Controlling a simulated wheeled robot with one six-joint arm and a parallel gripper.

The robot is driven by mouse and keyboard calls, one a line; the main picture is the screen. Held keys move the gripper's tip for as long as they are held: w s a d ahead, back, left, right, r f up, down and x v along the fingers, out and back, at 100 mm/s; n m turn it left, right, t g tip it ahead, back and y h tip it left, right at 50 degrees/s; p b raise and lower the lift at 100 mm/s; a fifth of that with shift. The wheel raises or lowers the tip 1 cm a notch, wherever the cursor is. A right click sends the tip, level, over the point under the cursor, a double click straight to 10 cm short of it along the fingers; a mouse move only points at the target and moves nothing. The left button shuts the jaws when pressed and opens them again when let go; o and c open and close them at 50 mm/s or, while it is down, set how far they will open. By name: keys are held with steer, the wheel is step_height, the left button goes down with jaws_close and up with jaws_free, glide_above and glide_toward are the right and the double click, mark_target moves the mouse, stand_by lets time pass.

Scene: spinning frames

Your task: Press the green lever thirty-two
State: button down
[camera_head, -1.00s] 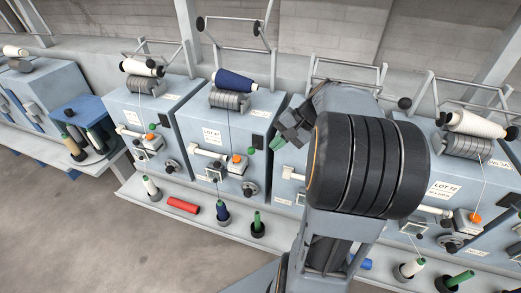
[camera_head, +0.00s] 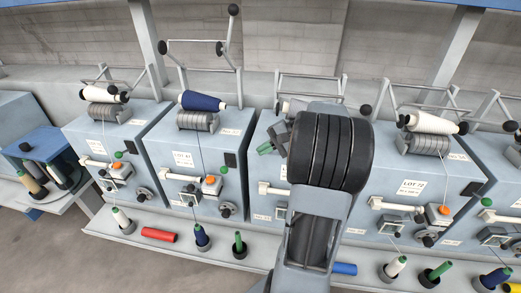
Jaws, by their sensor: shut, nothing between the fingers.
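My gripper (camera_head: 278,134) shows as a small dark grey shape left of my arm's thick black joint, which hides most of it. It is shut and empty, in front of the upper face of the middle blue-grey winding unit (camera_head: 256,170). A green lever (camera_head: 265,148) sticks out just left of and below my gripper; I cannot tell whether they touch. Other units carry small green knobs: far left (camera_head: 118,155), second from left (camera_head: 223,170) and right (camera_head: 486,201). The unit numbers are too small to read, so I cannot tell which lever is thirty-two.
A grey shelf (camera_head: 140,241) runs along the units' feet, with a red tube (camera_head: 158,234), a blue tube (camera_head: 345,269) and several upright bobbins. Yarn cones, such as a navy one (camera_head: 203,101), lie on top under metal frames. Orange knobs (camera_head: 210,180) stick out of the fronts.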

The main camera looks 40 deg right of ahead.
mark_target(224, 170)
steer(key=x, duration=1.1)
steer(key=shift+p, duration=0.4)
steer(key=shift+f, duration=0.15)
steer(key=shift+f, duration=0.15)
